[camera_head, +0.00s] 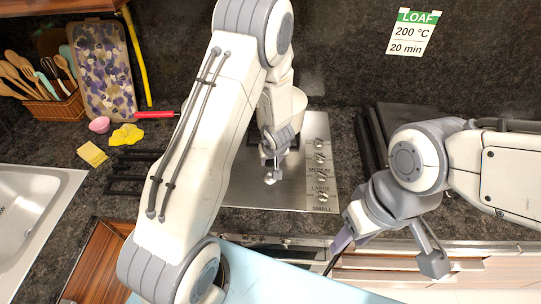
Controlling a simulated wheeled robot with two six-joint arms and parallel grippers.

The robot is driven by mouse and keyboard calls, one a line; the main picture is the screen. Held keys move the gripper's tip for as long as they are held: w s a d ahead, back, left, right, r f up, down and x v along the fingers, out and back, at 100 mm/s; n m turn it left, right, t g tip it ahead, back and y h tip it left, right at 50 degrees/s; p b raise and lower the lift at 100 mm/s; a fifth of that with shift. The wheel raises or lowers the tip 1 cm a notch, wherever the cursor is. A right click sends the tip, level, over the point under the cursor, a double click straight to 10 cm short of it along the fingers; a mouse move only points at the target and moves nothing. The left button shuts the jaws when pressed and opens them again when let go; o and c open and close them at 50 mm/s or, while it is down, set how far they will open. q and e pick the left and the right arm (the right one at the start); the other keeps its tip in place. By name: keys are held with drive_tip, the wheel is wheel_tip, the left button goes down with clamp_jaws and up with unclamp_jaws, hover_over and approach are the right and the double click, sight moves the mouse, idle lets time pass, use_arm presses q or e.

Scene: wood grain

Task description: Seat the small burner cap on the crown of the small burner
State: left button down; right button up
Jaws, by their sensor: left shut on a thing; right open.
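The steel hob (297,196) lies in the counter with a column of knobs at its right edge. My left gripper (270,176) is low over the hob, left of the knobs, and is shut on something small. I take this to be the small burner cap, but the fingers mostly hide it and I cannot make out its outline. The crown of the small burner cannot be made out; my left arm covers much of the hob. My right gripper (388,254) is open and empty in front of the counter edge, to the right of the hob.
Dark pan-support grates lie left of the hob (124,175) and right of it (370,140). A recipe note (412,32) hangs on the back wall.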

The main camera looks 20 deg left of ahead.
use_arm(q)
drive_tip(key=shift+s, duration=0.1)
wheel_tip(320, 180, down, 5)
drive_tip(key=b, duration=0.4)
idle(0.5)
drive_tip(key=shift+p, duration=0.55)
idle(1.3)
drive_tip(key=shift+f+b, duration=0.55)
drive_tip(key=shift+f, duration=0.15)
drive_tip(key=shift+c, duration=1.2)
unclamp_jaws()
